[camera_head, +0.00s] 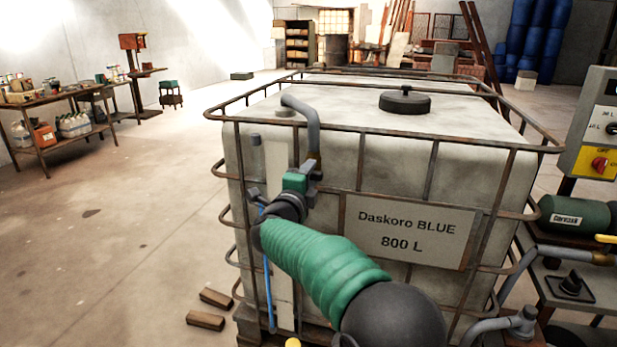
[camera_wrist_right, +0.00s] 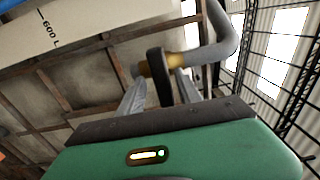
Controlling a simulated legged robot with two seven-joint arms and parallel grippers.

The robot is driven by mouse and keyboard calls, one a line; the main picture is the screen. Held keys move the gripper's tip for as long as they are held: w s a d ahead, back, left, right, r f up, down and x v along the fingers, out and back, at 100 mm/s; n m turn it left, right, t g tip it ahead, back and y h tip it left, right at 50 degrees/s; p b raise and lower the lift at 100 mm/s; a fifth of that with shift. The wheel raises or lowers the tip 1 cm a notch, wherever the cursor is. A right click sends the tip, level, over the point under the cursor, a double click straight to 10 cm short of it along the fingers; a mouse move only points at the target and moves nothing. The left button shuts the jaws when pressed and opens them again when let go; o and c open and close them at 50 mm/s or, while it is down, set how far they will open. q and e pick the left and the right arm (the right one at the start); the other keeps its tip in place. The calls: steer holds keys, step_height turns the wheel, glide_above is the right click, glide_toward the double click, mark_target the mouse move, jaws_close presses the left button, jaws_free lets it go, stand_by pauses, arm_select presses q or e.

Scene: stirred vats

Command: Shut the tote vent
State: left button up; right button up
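The white tote (camera_head: 270,150) stands in a rusty cage, with a label reading "Daskoro BLUE 800 L". A grey bent vent pipe (camera_head: 312,125) rises at its near left corner and turns down onto a brass fitting (camera_head: 314,158). My right gripper (camera_head: 310,178) is at this fitting, its green arm coming from below. In the right wrist view, the pipe (camera_wrist_right: 222,45) meets the brass fitting (camera_wrist_right: 175,66). A black lever (camera_wrist_right: 160,78) is there between the two fingers of the right gripper (camera_wrist_right: 161,88), with narrow gaps beside it. My left gripper is not in view.
Cage bars (camera_head: 360,160) run close around the gripper. A black lid (camera_head: 405,101) tops the tote. A control box (camera_head: 598,125) and a green motor (camera_head: 575,216) stand at right. Wooden blocks (camera_head: 206,320) lie on the floor at lower left. The left floor is mostly free.

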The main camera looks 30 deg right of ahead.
steer(key=shift+r, duration=0.1)
steer(key=v, duration=1.6)
steer(key=shift+s+a+p, duration=0.2)
steer(key=shift+a+p, duration=0.15)
steer(key=shift+p, duration=0.05)
